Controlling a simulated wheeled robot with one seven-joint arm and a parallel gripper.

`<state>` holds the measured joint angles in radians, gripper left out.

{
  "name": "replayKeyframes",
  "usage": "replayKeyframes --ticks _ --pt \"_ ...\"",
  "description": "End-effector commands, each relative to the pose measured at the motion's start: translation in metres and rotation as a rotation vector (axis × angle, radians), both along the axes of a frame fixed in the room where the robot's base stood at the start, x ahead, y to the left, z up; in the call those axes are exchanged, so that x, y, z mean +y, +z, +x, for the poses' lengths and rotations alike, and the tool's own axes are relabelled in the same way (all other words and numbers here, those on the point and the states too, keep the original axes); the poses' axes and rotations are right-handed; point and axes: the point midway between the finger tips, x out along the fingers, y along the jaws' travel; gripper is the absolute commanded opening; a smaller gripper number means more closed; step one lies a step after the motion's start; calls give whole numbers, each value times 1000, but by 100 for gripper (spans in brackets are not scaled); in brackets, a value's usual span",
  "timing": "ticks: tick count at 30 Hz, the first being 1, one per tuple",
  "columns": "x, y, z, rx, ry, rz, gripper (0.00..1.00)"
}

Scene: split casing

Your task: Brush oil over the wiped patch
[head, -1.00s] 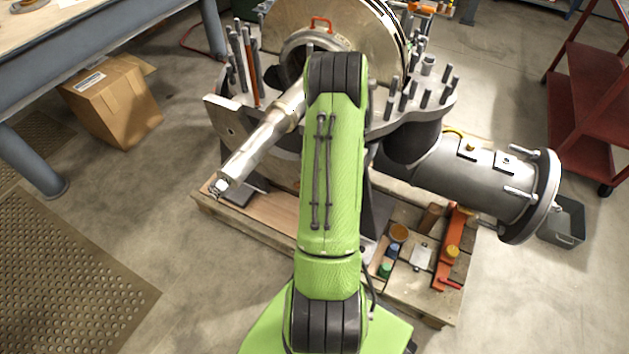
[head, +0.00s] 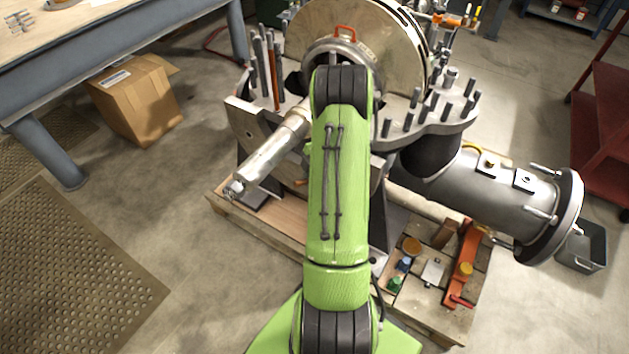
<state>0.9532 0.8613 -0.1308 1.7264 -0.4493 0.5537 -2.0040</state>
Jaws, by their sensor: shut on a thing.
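My green arm (head: 337,190) rises through the middle of the head view, and its own links hide my gripper and whatever it holds. The split casing (head: 440,118) stands beyond the arm, with a flange ringed by upright studs. A bare metal shaft (head: 268,158) sticks out of it toward the lower left. A small orange piece (head: 300,182) shows just left of the arm, below the shaft; I cannot tell what it is. I cannot make out the wiped patch, the brush or any oil film.
A wooden pallet (head: 435,322) under the casing carries small pots, including an orange-topped one (head: 411,245) and a green one (head: 395,285), beside an orange bracket (head: 462,265). A large pipe (head: 490,195) juts right.

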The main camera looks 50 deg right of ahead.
Motion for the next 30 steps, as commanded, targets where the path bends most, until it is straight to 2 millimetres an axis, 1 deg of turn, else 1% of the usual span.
replayKeyframes --ticks 3,5,13,30 --pt "0 0 10 -5 4 -7 0" --pt "0 0 13 -5 3 -7 0" --pt "2 0 13 -3 1 -5 0" --pt "66 0 6 -1 2 -3 0"
